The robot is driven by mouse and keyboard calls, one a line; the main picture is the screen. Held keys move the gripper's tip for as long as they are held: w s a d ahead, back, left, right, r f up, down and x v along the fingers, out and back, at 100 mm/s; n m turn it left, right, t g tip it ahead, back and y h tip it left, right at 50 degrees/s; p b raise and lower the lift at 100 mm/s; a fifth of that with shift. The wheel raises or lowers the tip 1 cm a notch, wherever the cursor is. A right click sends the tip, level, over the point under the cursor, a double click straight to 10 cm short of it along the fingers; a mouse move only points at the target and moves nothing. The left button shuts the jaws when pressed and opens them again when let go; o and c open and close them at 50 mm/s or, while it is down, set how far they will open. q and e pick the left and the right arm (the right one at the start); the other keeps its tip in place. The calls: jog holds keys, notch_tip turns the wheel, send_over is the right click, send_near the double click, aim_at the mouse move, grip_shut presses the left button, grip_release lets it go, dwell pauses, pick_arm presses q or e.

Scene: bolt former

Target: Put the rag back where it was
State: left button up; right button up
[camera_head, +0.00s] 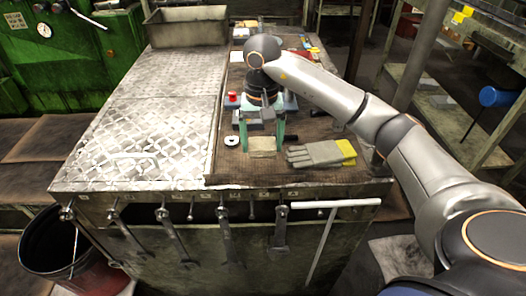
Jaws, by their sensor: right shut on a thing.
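The rag (263,147) is a small folded beige cloth near the front edge of the bench's brown mat. My right gripper (262,141) reaches in from the right and points down over it, with its teal fingers on either side of the rag. It is shut on the rag. The rag is at or just above the mat; I cannot tell whether it touches. My left gripper is not in view.
Grey and yellow gloves (318,154) lie just right of the rag, and a white ring (231,141) lies to its left. A metal bin (186,28) stands at the back left. Wrenches (280,230) hang along the bench front. The patterned metal plate (140,140) is clear.

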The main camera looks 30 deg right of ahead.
aim_at(263, 153)
jog(key=shift+w+d+f, duration=0.15)
jog(key=shift+d+f, duration=0.05)
jog(key=shift+f, duration=0.15)
jog(key=shift+w+d+f+p, duration=0.1)
jog(key=shift+f+p, duration=0.4)
jog(key=shift+f, duration=1.2)
jog(key=shift+f, duration=0.2)
jog(key=o, duration=1)
jog(key=shift+r, duration=0.1)
notch_tip(263, 153, up, 12)
jog(key=shift+r, duration=0.15)
